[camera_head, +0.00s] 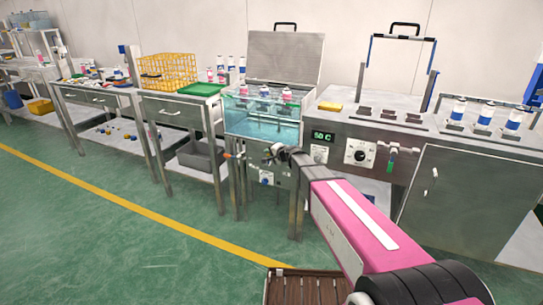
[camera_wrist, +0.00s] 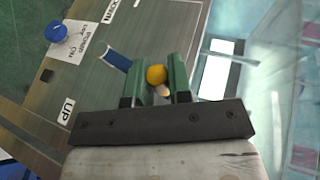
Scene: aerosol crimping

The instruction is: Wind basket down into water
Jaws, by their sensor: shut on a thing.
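The glass-fronted water bath (camera_head: 262,128) stands at the middle of the bench row with its metal lid (camera_head: 285,58) raised. Clear blue-green water shows through its front. Several pink-and-white or blue-and-white cans (camera_head: 264,92) stand at the top of the bath; the basket under them is hard to make out. My gripper (camera_head: 268,153) is in front of the bath's steel panel, below the glass. In the wrist view my gripper (camera_wrist: 156,84) is shut on a round orange knob (camera_wrist: 156,75), with a green finger on each side. The rest of the handle is mostly hidden.
An "UP" label (camera_wrist: 66,110) and a blue knob (camera_wrist: 57,31) are on the panel. A yellow wire crate (camera_head: 167,70) stands on the left table. The right console has a display (camera_head: 322,136), a dial (camera_head: 360,152) and cans (camera_head: 484,114). Green floor in front is open.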

